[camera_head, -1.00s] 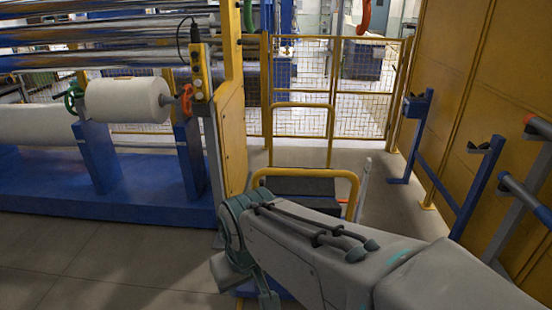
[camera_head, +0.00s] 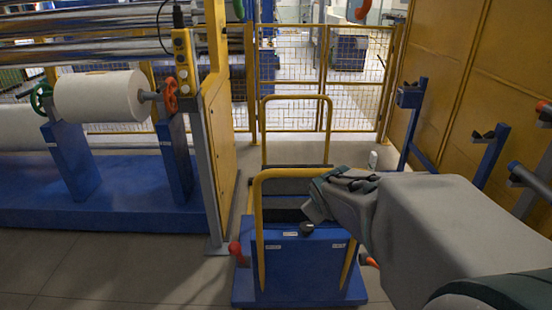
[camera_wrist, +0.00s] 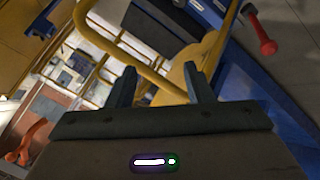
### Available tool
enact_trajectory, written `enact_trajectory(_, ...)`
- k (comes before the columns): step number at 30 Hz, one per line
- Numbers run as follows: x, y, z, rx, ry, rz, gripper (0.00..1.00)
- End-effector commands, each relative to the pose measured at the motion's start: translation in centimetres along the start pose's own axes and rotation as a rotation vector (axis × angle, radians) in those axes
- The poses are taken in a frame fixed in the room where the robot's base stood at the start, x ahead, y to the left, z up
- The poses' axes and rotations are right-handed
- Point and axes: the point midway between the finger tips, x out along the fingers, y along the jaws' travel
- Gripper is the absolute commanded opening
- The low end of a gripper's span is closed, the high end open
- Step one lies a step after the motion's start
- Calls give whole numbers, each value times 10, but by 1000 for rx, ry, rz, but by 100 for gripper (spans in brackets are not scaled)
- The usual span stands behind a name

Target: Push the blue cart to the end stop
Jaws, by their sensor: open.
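The blue cart (camera_head: 300,265) stands on the floor in front of me, with a yellow tubular push handle (camera_head: 305,172) rising from it. In the wrist view the handle (camera_wrist: 140,55) crosses just beyond my gripper (camera_wrist: 160,86), whose two fingers are apart with nothing seen held. Whether the fingers touch the handle I cannot tell. In the head view my arm comes in from the right and its end is at the handle's right side; the fingertips are not clear there. I cannot make out an end stop.
A machine with a white roll (camera_head: 100,96) on blue supports is at the left, its yellow post (camera_head: 218,150) close to the cart. A yellow mesh fence (camera_head: 290,85) closes the far end. Blue wall brackets (camera_head: 410,120) stand at the right. A red knob (camera_head: 237,252) sits by the cart's left side.

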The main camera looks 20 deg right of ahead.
Motion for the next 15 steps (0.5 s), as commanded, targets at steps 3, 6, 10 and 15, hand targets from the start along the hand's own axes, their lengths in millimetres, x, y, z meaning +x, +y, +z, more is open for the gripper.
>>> enact_trajectory(3,42,29,-2,-188,119,104,47)
enact_trajectory(6,65,48,-6,-355,225,174,47)
enact_trajectory(10,90,62,-7,-565,367,244,47)
enact_trajectory(15,107,66,-1,-776,538,302,47)
